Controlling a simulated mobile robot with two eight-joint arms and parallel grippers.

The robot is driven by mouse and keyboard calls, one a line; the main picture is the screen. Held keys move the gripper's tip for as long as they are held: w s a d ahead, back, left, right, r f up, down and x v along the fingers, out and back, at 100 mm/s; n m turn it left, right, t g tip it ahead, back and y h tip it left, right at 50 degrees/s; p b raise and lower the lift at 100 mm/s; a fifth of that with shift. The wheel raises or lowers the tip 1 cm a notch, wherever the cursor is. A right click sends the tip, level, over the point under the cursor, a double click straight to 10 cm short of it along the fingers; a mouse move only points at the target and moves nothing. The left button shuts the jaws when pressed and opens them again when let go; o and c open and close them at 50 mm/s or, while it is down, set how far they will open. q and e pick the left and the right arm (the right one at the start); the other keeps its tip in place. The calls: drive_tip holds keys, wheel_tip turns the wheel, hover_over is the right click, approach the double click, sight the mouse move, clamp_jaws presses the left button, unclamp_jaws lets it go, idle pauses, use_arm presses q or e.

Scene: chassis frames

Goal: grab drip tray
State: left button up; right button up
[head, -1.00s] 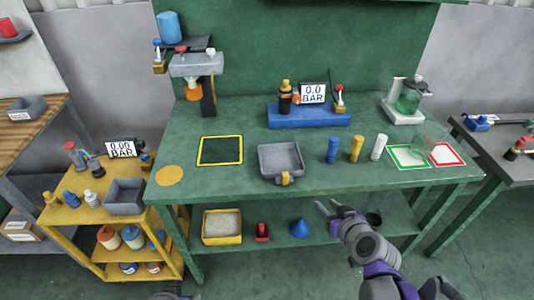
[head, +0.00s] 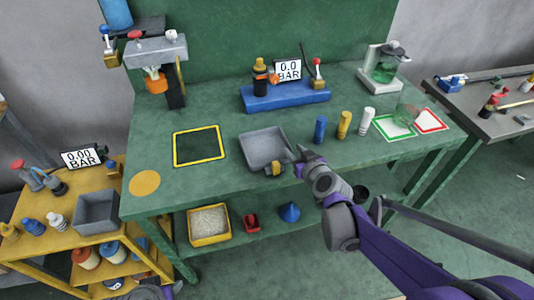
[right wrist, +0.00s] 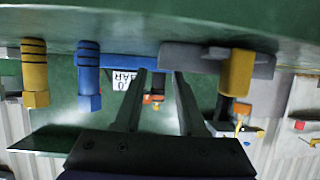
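The grey drip tray (head: 252,143) sits on the green workbench with its yellow handle (head: 275,169) at the front edge. My right gripper (head: 303,158) is just right of the handle, near the tray's front right corner. In the right wrist view the handle (right wrist: 238,72) is right of my open, empty fingers (right wrist: 160,78), and the grey tray (right wrist: 190,56) is partly behind them. The handle is not between the fingers. My left gripper (head: 158,291) shows only in part at the bottom edge; its fingers are not clear.
Blue (head: 320,130), yellow (head: 343,125) and white (head: 366,121) cylinders stand right of the tray. A yellow-framed dark square (head: 177,148) lies to its left. A blue pressure block (head: 285,97) stands behind. The bench's front edge is close to my right arm.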

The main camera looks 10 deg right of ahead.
sight(289, 146)
drive_tip(key=x, duration=0.5)
drive_tip(key=shift+w+f+b, duration=0.15)
drive_tip(key=shift+f+b, duration=0.05)
drive_tip(key=shift+b, duration=0.1)
clamp_jaws()
idle(1.1)
